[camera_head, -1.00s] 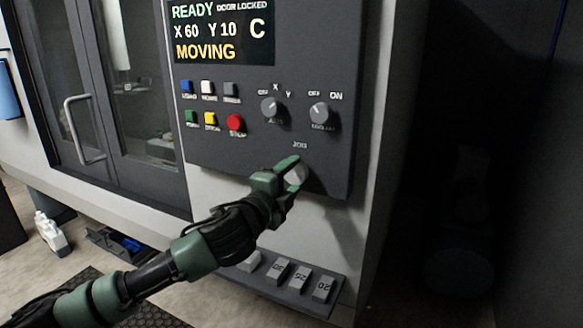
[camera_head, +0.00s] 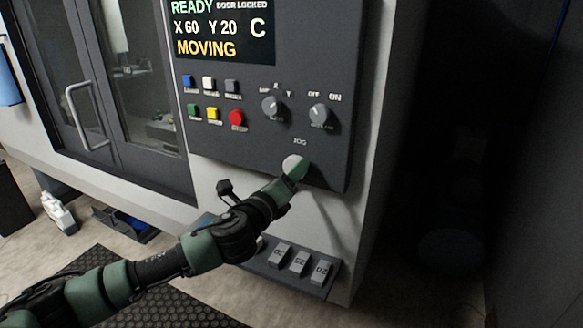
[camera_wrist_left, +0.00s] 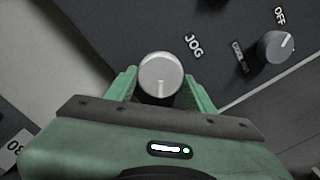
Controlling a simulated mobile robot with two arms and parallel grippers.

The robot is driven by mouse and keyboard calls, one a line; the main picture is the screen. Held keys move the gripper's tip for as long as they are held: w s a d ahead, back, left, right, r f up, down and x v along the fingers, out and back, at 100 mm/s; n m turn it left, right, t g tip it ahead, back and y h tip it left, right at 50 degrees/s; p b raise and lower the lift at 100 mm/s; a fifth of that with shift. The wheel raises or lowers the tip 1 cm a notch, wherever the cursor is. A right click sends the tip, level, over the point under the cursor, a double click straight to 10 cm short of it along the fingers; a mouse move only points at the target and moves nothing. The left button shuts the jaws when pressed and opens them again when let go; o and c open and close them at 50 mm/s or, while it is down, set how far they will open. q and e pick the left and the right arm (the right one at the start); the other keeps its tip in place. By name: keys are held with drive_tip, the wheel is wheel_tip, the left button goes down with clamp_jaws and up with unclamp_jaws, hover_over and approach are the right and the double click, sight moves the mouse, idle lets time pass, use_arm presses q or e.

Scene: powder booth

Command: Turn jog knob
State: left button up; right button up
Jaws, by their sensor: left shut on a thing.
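The jog knob (camera_head: 294,163) is a round light-grey knob under the label JOG on the dark control panel (camera_head: 330,170). My left gripper (camera_head: 297,170) has green fingers and is at the knob, seen edge-on in the head view. In the left wrist view the jog knob (camera_wrist_left: 160,75) sits between the two fingers of the left gripper (camera_wrist_left: 161,88), which are shut on it. The display (camera_head: 222,32) reads READY, DOOR LOCKED, X 60, Y 20, C and MOVING. My right gripper is not in view.
Two grey selector knobs, the axis knob (camera_head: 272,106) and the on-off knob (camera_head: 319,116), sit above the jog knob. A red button (camera_head: 237,118) and several others are to the left. A tray of numbered blocks (camera_head: 299,262) lies below the panel.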

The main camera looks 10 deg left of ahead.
use_arm(q)
drive_tip(key=shift+f+m+p, duration=0.1)
drive_tip(key=shift+m+p, duration=0.2)
drive_tip(key=shift+m, duration=0.3)
drive_tip(key=o, duration=1.4)
drive_tip(key=shift+c, duration=0.2)
drive_tip(key=b+v, duration=0.2)
drive_tip(key=v, duration=0.6)
drive_tip(key=shift+b, duration=0.3)
drive_tip(key=shift+w, duration=0.1)
